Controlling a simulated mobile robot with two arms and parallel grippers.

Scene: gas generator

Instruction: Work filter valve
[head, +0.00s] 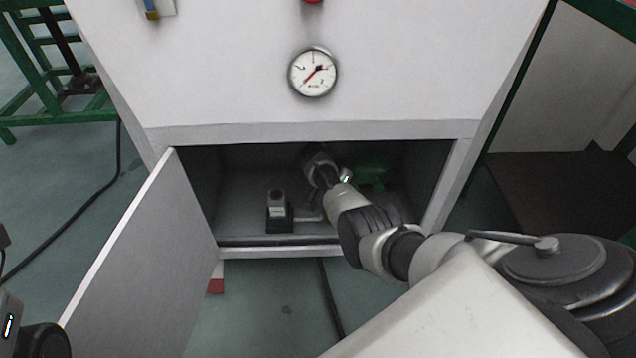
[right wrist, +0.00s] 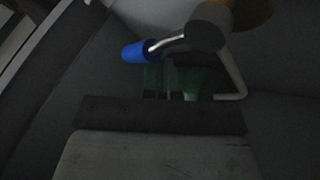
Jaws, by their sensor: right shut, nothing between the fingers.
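A blue-handled valve lever (right wrist: 140,51) shows in the right wrist view. Its bent metal stem runs to a round grey body (right wrist: 208,26). The blue handle cannot be made out in the head view. My right gripper (head: 324,178) is inside the open lower compartment of the white cabinet (head: 220,95). It is shut and empty. In the dark right wrist view the lever lies beyond my gripper, toward the upper left. A gap seems to separate them, but contact is hard to judge. My left gripper is out of view.
The cabinet door (head: 145,265) stands open at the left. A small black-and-grey device (head: 278,212) sits on the compartment floor, left of my right arm. A green part (head: 370,178) is behind the arm. A pressure gauge (head: 313,72) is above. Black cables cross the floor.

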